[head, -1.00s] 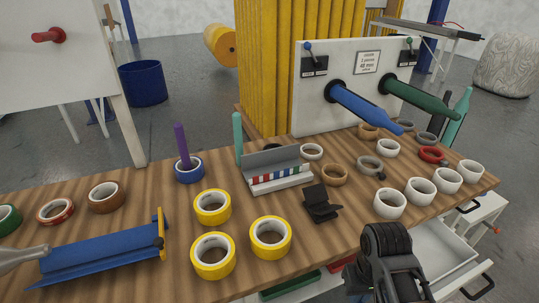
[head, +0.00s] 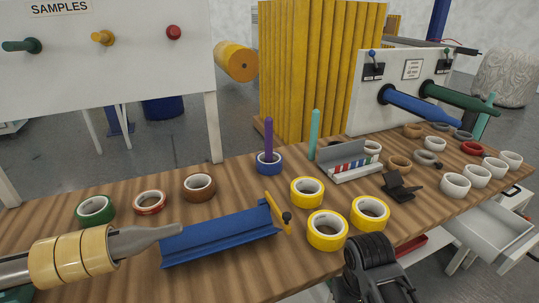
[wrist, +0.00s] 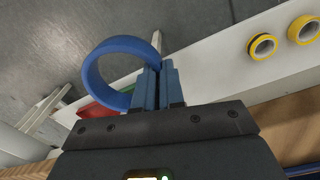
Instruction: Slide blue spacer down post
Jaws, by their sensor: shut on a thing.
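The blue spacer (wrist: 98,77) is a wide blue ring in the wrist view. My gripper (wrist: 157,70) is shut on one side of its wall, and the ring's open middle shows to the left of the fingers. Neither the gripper tips nor the held spacer shows in the head view. There, a purple post (head: 268,136) stands upright with a blue roll (head: 268,168) around its foot on the wooden table (head: 235,190). A teal post (head: 314,132) stands upright to its right, behind a grey tray. I cannot tell which post is meant.
A conical spindle (head: 145,240) with tan rolls (head: 72,256) reaches in at left. A blue trough (head: 215,238) and yellow rolls (head: 307,192) lie near the front. A white panel (head: 400,65) with blue and green spindles stands at back right. An open drawer (head: 490,236) juts out.

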